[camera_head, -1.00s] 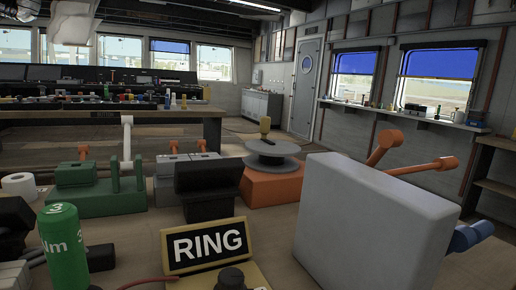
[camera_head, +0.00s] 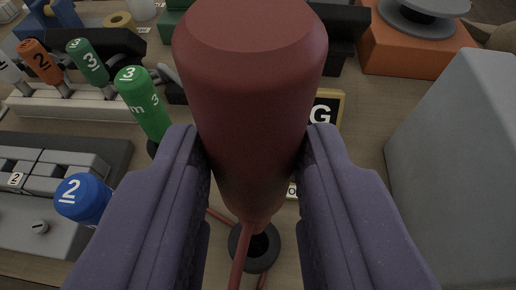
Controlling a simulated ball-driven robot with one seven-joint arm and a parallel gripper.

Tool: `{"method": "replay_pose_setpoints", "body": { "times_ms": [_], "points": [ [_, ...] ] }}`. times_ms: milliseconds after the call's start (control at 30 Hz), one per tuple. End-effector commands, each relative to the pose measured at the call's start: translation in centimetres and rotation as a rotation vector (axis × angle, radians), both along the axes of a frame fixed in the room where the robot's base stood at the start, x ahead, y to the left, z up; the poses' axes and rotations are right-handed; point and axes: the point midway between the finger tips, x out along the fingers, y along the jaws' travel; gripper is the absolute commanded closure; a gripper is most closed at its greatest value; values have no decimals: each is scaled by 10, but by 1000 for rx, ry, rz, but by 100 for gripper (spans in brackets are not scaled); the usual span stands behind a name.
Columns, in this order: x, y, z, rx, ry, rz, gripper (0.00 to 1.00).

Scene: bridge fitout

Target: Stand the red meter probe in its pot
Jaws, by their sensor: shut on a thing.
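The red meter probe (camera_head: 250,100) fills the middle of the view, with its thick rounded end nearest the camera and its body narrowing downward. My gripper (camera_head: 252,185) is shut on it, one purple-grey finger on each side. A small dark round pot (camera_head: 255,248) with a black opening shows below the probe's narrow end. A thin red length runs down from that end, in front of the pot's left side. I cannot tell whether the tip is in the opening or above it.
Green handles (camera_head: 143,100), an orange handle (camera_head: 38,60) and a blue handle (camera_head: 82,197) stand at the left. A big grey box (camera_head: 460,170) is close on the right. The lettered sign (camera_head: 325,112) is partly hidden behind the probe. An orange block (camera_head: 410,45) stands beyond.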

Motion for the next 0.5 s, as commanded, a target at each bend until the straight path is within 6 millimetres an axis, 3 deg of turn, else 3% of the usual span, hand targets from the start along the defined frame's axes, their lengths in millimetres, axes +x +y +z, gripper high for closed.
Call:
{"method": "replay_pose_setpoints", "body": {
  "times_ms": [167,500],
  "points": [
    [0,0,-7,-1,-1,0,100],
    [0,0,-48,0,-1,0,100]
  ]
}}
